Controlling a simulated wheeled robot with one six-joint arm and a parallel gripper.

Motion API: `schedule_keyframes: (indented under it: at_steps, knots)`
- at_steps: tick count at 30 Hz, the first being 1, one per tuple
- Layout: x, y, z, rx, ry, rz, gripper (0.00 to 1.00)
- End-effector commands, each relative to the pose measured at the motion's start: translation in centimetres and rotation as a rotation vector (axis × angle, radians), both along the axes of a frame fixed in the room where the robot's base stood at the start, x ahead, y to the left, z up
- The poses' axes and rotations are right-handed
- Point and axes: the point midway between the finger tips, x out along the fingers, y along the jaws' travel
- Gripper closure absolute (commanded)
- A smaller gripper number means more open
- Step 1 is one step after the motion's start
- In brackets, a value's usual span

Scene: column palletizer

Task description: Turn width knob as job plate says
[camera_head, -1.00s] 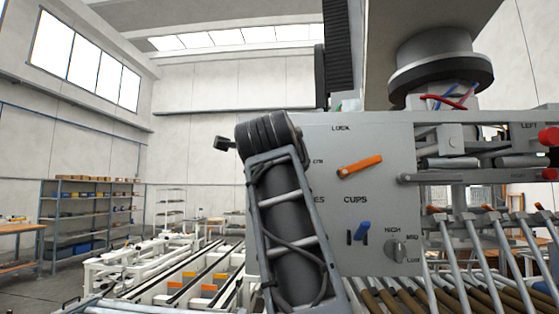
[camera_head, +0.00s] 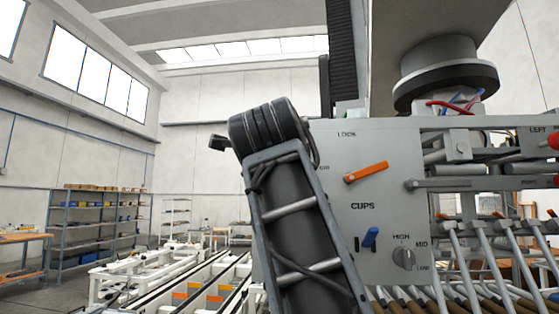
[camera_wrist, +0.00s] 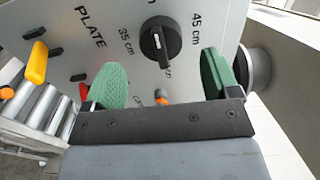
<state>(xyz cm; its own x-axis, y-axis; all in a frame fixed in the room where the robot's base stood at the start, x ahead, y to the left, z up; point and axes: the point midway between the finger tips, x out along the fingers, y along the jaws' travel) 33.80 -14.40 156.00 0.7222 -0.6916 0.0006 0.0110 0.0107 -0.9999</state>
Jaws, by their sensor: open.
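The width knob (camera_wrist: 160,41) is a round black knob on the light grey panel in the wrist view, with a pale mark on its face. The labels "35 cm" and "45 cm" stand to either side of it; the label between them is partly covered. I cannot tell exactly which label the knob points to. My gripper (camera_wrist: 164,78) is open, its two green pads apart and empty, below the knob in the picture and not around it. In the head view my arm hides part of the panel, and the gripper and knob are not visible. No job plate is readable.
The head view shows the panel's orange handle (camera_head: 366,172), blue cups lever (camera_head: 370,237) and HIGH/MID/LOW selector (camera_head: 404,258). In the wrist view, a yellow handle (camera_wrist: 37,62) is at left and a round metal part (camera_wrist: 256,70) stands right of the pads.

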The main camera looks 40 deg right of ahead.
Motion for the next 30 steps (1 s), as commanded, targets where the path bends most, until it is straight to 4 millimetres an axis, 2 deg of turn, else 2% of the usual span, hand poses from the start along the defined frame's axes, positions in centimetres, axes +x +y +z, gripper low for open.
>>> schedule_keyframes:
  at_steps: [3, 12, 21, 30]
  knots:
    - [-1.8, 2.0, -0.2, -0.001, -0.002, 0.010, 0.19]
    - [-4.6, 4.6, -0.1, 0.000, 0.000, 0.008, 0.19]
    - [-5.9, 5.7, 0.0, -0.001, 0.001, 0.003, 0.19]
    - [-6.2, 6.0, 0.0, 0.001, -0.001, 0.000, 0.19]
